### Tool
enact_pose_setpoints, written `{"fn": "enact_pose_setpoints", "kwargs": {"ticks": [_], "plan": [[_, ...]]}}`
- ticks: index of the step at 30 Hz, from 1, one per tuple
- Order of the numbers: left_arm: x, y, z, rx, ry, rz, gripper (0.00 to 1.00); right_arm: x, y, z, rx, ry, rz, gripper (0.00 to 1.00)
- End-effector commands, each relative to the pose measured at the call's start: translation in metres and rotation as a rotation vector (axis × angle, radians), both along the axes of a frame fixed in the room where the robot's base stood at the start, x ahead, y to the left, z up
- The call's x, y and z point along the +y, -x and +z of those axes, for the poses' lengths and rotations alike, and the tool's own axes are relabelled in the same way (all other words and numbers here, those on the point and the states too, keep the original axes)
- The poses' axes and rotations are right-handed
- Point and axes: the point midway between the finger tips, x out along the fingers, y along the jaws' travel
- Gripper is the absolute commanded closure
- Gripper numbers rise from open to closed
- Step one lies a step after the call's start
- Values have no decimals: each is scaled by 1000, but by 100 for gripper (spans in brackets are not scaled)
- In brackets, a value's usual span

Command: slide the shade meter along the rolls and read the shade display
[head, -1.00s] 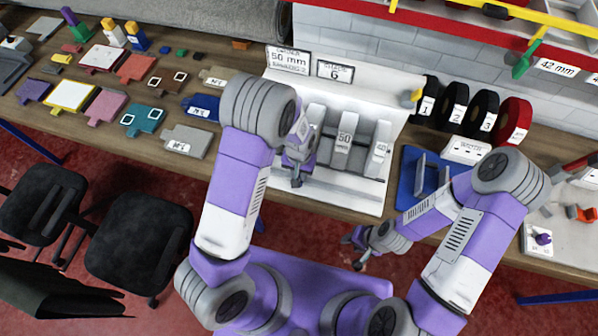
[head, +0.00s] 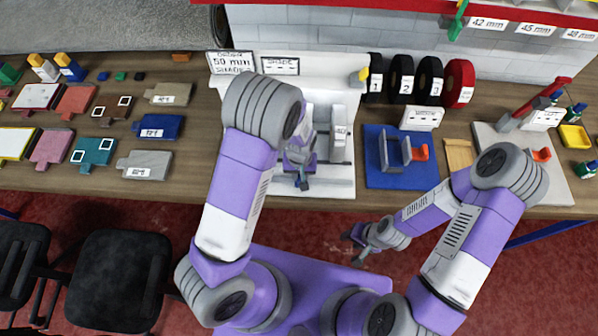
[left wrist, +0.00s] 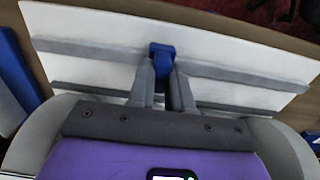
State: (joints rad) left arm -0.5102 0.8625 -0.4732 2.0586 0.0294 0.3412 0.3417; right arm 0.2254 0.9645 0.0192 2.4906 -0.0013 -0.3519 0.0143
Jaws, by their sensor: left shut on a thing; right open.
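The shade display (head: 280,66) at the top of the white stand (head: 325,188) shows dashes. The tape rolls stand side by side right of the stand: roll 1 (head: 375,82), roll 2 (head: 401,82), roll 3 (head: 429,82), and a red roll (head: 459,84). A small yellow piece (head: 362,75) sits beside roll 1; I cannot tell if it is the shade meter. My left gripper (head: 302,180), over the stand's front, is shut on a small blue piece (left wrist: 160,50) in the left wrist view. My right gripper (head: 355,243) is open and empty before the bench.
An order sign (head: 233,62) reading 50 mm stands left of the display. A white labelled block (head: 339,130) is on the stand. A blue board (head: 387,176) with an upright fixture lies to its right. Sample tags, including a grey one (head: 147,164), cover the bench's left.

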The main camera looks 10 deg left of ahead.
Motion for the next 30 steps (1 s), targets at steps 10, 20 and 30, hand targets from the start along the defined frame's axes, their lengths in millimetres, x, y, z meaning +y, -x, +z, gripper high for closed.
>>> {"fn": "enact_pose_setpoints", "kwargs": {"ticks": [10,20,30], "plan": [[0,3,-2,6,-3,16,100,0,0,0,-1,-1,1,57],[0,3,-3,8,-4,14,55,0,0,0,-1,-1,1,57],[-1,3,6,7,-3,13,55,0,0,0,-1,-1,1,57]]}}
